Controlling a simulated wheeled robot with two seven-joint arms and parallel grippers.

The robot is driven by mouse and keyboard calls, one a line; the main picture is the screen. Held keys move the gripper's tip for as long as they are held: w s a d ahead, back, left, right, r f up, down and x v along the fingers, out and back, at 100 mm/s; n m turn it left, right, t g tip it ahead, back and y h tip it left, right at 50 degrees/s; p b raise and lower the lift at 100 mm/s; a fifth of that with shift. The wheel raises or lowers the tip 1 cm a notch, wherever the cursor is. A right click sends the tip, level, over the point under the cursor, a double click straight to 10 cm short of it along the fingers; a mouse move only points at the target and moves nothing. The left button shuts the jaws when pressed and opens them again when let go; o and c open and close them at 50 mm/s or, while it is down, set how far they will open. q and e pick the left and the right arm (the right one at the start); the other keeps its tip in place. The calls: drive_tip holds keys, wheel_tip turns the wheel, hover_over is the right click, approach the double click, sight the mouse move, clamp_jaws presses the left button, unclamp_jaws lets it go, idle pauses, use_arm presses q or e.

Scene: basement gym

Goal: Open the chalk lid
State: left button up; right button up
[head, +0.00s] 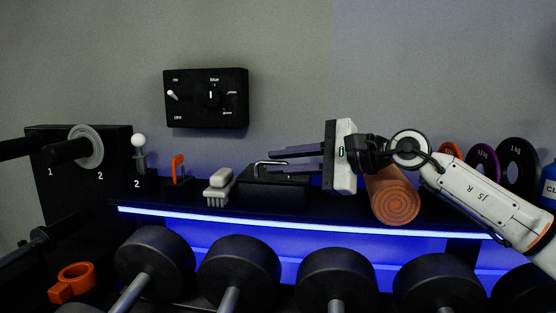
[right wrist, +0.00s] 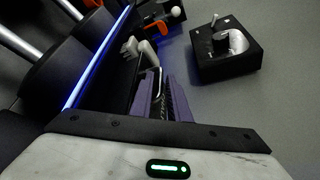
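The chalk box is a low black box (head: 275,183) on the shelf, partly hidden behind my right gripper. Its lid carries a thin bent metal handle (head: 263,163), and the lid looks shut. My right gripper (head: 271,159) comes in from the right with two purple fingers apart, its tips at the handle. In the right wrist view the handle (right wrist: 157,80) shows between the fingers (right wrist: 162,88); I cannot tell whether they touch it. My left gripper is not in view.
A grey-white brush (head: 219,184) stands just left of the box, with an orange clip (head: 178,168) beyond. A rolled orange mat (head: 394,196) lies to the right, below my wrist. Dumbbells (head: 238,270) line the front. A switch panel (head: 206,98) hangs on the wall.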

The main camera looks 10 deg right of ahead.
drive_tip(key=shift+w+a+f, duration=0.1)
drive_tip(key=shift+w+a, duration=0.3)
clamp_jaws()
idle(1.3)
